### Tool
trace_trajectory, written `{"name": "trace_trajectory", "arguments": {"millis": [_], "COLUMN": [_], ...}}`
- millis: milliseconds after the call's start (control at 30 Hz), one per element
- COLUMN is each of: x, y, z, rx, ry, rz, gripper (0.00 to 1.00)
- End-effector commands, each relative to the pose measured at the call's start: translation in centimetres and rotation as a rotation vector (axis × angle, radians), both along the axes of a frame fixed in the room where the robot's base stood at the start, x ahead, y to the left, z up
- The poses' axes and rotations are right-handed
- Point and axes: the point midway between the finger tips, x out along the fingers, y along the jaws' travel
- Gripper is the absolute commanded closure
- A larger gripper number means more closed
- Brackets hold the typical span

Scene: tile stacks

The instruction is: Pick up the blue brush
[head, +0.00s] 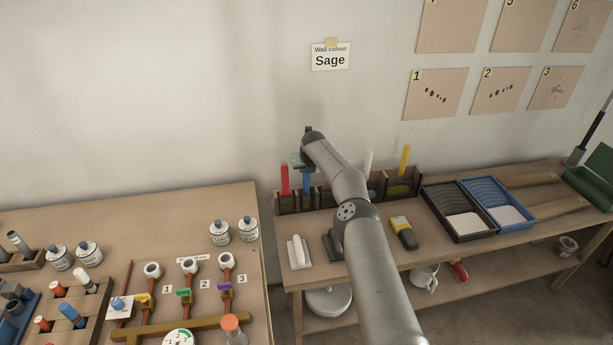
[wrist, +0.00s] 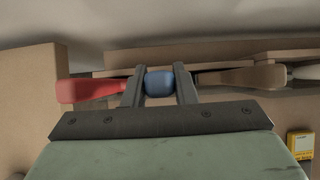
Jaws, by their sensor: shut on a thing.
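The blue brush (head: 306,183) stands handle up in the wooden brush rack at the back of the right bench. In the wrist view its blue handle (wrist: 159,83) sits between the two dark fingers of my gripper (wrist: 160,90). My gripper is shut on it, one finger on each side. In the head view my gripper (head: 303,165) is at the top of the handle, partly hidden by my arm. The brush's lower part is hidden in the rack.
The red brush (head: 284,179) stands close on the left, also in the wrist view (wrist: 92,90). A brown handle (wrist: 240,78) is close on the right. A white handle (head: 368,161) and yellow handle (head: 404,160) stand farther right in the rack (head: 290,204). Paint trays (head: 459,236) lie beyond.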

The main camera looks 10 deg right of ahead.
Motion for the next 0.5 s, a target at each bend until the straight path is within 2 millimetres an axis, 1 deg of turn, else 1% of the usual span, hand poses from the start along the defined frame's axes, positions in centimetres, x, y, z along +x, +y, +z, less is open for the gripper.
{"name": "trace_trajectory", "arguments": {"millis": [267,367,500], "x": [-0.3,-0.3,-0.3], "y": [-0.1,0.0,0.0], "z": [0.7,2.4,5.2], "rx": [-0.001,0.000,0.001], "ry": [-0.001,-0.005,-0.005], "rz": [0.000,0.000,-0.001], "gripper": [1.00,1.00,1.00]}}
